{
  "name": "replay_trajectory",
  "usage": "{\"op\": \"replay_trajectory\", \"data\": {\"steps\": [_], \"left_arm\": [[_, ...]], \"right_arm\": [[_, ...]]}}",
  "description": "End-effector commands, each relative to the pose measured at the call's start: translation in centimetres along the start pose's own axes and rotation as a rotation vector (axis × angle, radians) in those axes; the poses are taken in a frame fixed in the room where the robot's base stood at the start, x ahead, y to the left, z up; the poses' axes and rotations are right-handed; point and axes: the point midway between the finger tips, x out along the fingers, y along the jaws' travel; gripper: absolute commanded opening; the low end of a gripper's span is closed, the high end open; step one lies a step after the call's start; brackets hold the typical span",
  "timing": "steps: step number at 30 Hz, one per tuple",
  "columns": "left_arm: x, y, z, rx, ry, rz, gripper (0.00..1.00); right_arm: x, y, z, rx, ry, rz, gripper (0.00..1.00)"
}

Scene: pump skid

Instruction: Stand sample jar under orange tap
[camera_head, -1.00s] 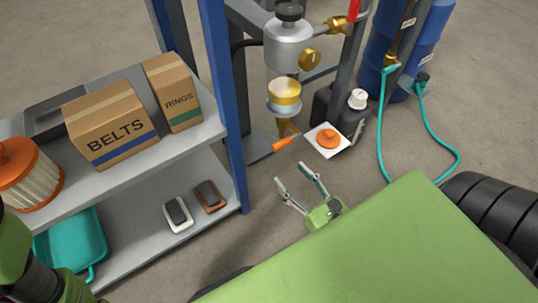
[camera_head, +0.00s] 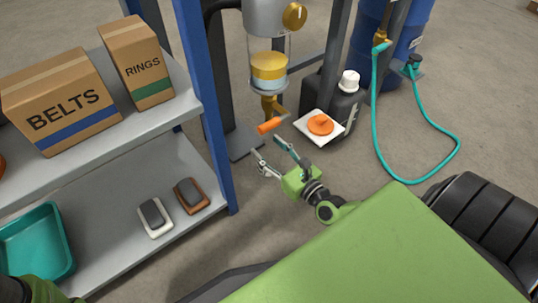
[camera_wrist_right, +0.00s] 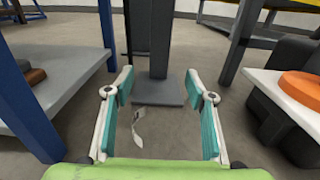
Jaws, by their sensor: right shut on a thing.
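The orange tap (camera_head: 269,126) has an orange handle on a brass outlet, under a glass bowl of yellow liquid (camera_head: 269,69). My right gripper (camera_head: 271,152) is just below and in front of the tap in the head view. Its teal-padded fingers stand apart, shut on the sample jar, which is clear and hardly shows. A small pale patch (camera_wrist_right: 138,128), seemingly on the jar, shows between the fingers (camera_wrist_right: 160,100) in the right wrist view. My left gripper is out of view.
An orange disc (camera_head: 320,124) lies on a white square pad (camera_head: 303,129) right of the tap, by a dark can (camera_head: 345,100). A blue-post shelf (camera_head: 206,120) with boxes stands at left. A teal hose (camera_head: 455,147) lies at right. A post foot (camera_head: 243,141) is near the tap.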

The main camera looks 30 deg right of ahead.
Motion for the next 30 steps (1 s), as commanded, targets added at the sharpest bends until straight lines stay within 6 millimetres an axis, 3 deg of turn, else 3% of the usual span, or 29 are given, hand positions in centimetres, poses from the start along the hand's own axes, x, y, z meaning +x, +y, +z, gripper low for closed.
{"op": "replay_trajectory", "data": {"steps": [7, 19, 20, 21, 30], "left_arm": [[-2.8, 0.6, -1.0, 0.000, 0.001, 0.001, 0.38], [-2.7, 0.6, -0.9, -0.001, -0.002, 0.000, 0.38], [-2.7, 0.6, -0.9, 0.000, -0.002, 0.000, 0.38], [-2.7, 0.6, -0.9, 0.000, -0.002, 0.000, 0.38], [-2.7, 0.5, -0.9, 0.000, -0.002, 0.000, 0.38]], "right_arm": [[0.5, -0.2, -3.5, 0.000, -0.003, -0.001, 0.00], [0.5, -0.2, -3.7, 0.000, -0.002, -0.002, 0.00], [0.4, -0.2, -3.9, 0.000, 0.002, -0.001, 0.58], [0.4, -0.2, -3.9, 0.000, 0.002, -0.001, 0.67], [0.4, -0.2, -3.8, 0.000, 0.001, -0.001, 0.67]]}}
